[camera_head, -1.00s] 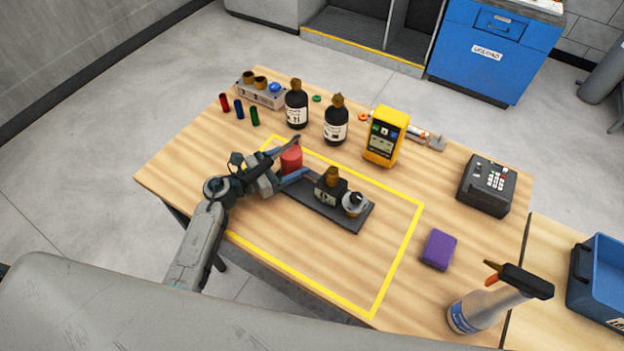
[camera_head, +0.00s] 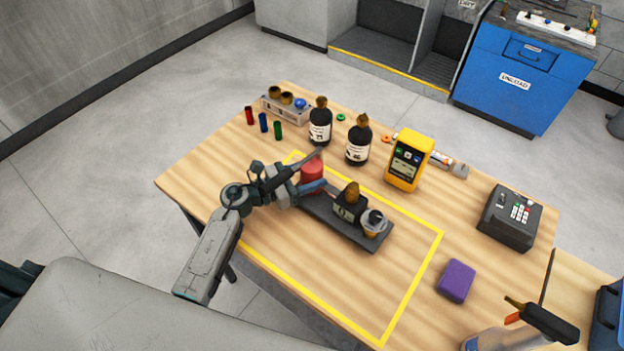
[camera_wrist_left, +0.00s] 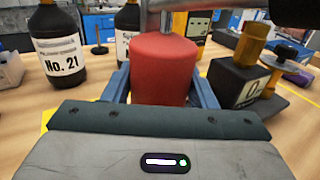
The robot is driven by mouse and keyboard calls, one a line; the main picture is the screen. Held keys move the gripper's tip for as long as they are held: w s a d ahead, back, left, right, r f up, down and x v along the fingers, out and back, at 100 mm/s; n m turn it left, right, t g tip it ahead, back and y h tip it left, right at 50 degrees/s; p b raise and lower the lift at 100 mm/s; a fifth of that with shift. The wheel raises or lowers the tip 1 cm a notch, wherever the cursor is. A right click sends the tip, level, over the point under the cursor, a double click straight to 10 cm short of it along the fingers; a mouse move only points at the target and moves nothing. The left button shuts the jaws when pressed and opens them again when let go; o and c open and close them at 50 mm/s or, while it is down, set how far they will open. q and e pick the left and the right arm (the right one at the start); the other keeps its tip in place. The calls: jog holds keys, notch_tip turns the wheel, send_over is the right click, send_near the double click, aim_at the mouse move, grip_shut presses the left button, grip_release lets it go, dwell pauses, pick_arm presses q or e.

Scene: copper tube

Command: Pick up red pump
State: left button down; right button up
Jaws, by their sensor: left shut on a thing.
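The red pump (camera_head: 312,176) is a red cylinder at the left end of a dark base plate (camera_head: 366,240), inside the yellow outline on the table. My left gripper (camera_head: 316,185) is shut on it, with a finger on either side. In the left wrist view the red pump (camera_wrist_left: 164,68) stands upright between the blue fingers, with a metal rod above it. Its lower end is hidden by my gripper. I cannot tell whether it still touches the plate.
A black block with an amber top (camera_head: 350,203) and a round silver part (camera_head: 374,222) sit on the plate close to the pump. Dark bottles (camera_head: 320,124) and a yellow meter (camera_head: 409,162) stand behind. The table inside the yellow outline's front is clear.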

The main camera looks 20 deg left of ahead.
aim_at(303, 168)
pick_arm(q)
notch_tip(303, 168, up, 2)
jog(key=shift+r+b, duration=0.1)
jog(key=shift+b, duration=0.2)
jog(key=s+a+r+b, duration=0.1)
jog(key=s+b, duration=0.4)
jog(key=s, duration=1.1)
jog(key=shift+a+r, duration=0.35)
jog(key=shift+a, duration=0.5)
jog(key=shift+w, duration=0.2)
jog(key=shift+w+d, duration=0.3)
jog(key=shift+w, duration=1.35)
jog(key=shift+w+d, duration=0.35)
jog(key=shift+w, duration=1.3)
jog(key=shift+w+d, duration=0.3)
jog(key=shift+w, duration=1.35)
jog(key=shift+w+d+b, duration=0.15)
jog(key=shift+w+b, duration=0.05)
jog(key=shift+w, duration=0.75)
jog(key=shift+w+d+b, duration=0.2)
jog(key=shift+w, duration=0.75)
jog(key=shift+w+d+b, duration=0.15)
jog(key=shift+w+b, duration=0.05)
jog(key=shift+w, duration=0.75)
